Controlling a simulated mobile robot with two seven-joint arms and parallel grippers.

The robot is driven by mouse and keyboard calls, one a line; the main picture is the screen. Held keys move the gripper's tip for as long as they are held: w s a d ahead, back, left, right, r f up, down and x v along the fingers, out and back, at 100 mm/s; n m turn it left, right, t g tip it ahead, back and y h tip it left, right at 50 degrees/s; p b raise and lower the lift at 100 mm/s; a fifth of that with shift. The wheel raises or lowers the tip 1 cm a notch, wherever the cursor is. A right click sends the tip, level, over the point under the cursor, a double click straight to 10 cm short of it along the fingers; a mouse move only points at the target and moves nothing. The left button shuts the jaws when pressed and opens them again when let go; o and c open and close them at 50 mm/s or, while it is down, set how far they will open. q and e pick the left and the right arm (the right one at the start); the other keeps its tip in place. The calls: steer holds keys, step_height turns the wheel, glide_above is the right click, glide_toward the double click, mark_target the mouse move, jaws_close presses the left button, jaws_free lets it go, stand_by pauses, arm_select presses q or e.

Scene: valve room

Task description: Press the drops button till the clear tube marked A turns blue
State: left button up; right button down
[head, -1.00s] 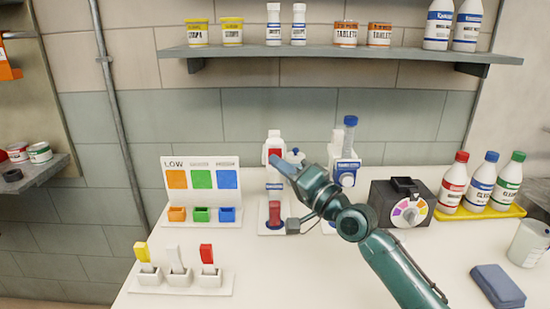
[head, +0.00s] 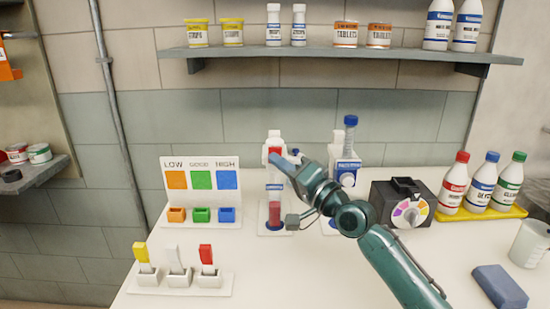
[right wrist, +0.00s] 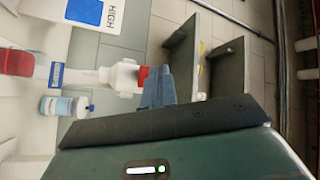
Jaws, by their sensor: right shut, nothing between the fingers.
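A white dispenser (head: 274,138) with a red part stands at the back middle of the bench. Below it is a clear tube (head: 275,212) with red content and a blue label above; I cannot read a letter on it. My right gripper (head: 276,159) is shut and empty, its tips at the dispenser's front. In the right wrist view, the shut fingers (right wrist: 158,86) are beside the red part (right wrist: 143,77) of the white dispenser; I cannot tell if they touch. The red-filled tube (right wrist: 17,61) shows at left there. My left gripper is not in view.
A colour card (head: 200,162) marked LOW, GOOD, HIGH stands left, with coloured strips (head: 178,275) in holders in front. A second dispenser with blue parts (head: 347,165) and a dark dial box (head: 402,203) stand right. Bottles in a yellow tray (head: 485,212) are farther right.

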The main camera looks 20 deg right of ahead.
steer(key=shift+s+a+p, duration=0.2)
steer(key=shift+s+p, duration=0.55)
steer(key=shift+s, duration=0.15)
steer(key=s+p, duration=0.1)
steer(key=s, duration=0.1)
steer(key=s+a+p, duration=0.1)
steer(key=s+p, duration=0.1)
steer(key=shift+s+a, duration=0.2)
steer(key=shift+s, duration=0.2)
stand_by(0.5)
